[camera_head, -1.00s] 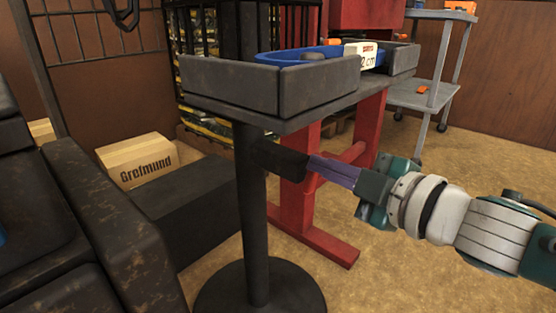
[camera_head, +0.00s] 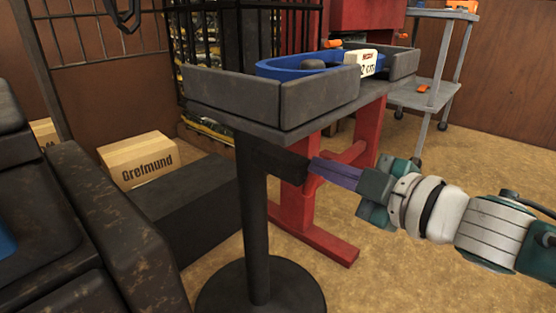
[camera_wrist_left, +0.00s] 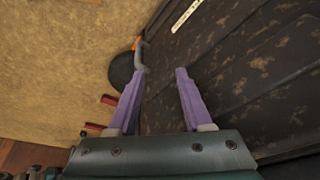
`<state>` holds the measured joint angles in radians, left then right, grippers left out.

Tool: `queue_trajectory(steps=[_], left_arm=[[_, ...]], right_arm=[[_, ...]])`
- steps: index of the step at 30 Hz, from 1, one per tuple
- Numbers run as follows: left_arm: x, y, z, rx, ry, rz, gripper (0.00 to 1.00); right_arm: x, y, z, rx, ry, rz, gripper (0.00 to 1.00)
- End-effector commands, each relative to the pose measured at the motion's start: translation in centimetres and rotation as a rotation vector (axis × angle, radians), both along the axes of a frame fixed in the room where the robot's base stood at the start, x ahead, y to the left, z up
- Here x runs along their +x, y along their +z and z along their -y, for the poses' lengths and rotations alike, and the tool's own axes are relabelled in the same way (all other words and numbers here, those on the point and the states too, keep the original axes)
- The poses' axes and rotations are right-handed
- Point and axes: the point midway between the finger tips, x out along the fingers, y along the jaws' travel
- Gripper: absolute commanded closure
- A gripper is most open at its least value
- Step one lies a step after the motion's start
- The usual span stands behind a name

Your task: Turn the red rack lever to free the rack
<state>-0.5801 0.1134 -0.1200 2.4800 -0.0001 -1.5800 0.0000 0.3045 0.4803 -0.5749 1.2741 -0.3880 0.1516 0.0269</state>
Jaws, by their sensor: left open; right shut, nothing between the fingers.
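No red rack lever shows clearly in the head view. In the left wrist view, a small grey bent bar with an orange-red end (camera_wrist_left: 137,44) stands at the edge of a dark, worn surface (camera_wrist_left: 235,75); I cannot tell whether it is the lever. My left gripper (camera_wrist_left: 160,72) is open, its purple fingers apart over that surface with nothing visible between them. The bar lies just beyond its left fingertip in the picture. My right gripper (camera_head: 313,168) is shut, its tips at the end of a dark block (camera_head: 280,162) under the tray; contact is unclear.
A grey tray (camera_head: 262,98) on a black post stands in front, holding a blue container (camera_head: 300,66) and a white label (camera_head: 362,62). A red frame (camera_head: 325,240) is behind. A cardboard box (camera_head: 135,160) and dark worn bodywork (camera_head: 105,235) are left.

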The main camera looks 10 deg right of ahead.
Motion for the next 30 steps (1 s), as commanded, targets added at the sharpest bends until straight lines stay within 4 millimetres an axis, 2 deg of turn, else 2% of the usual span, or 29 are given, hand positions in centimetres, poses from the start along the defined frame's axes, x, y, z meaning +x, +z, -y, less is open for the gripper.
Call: queue_trajectory(steps=[30], left_arm=[[0.0, 1.4, -0.2, 0.009, -0.005, 0.0, 0.5]], right_arm=[[0.2, 0.2, 0.3, 0.097, 0.0, -0.077, 1.0]])
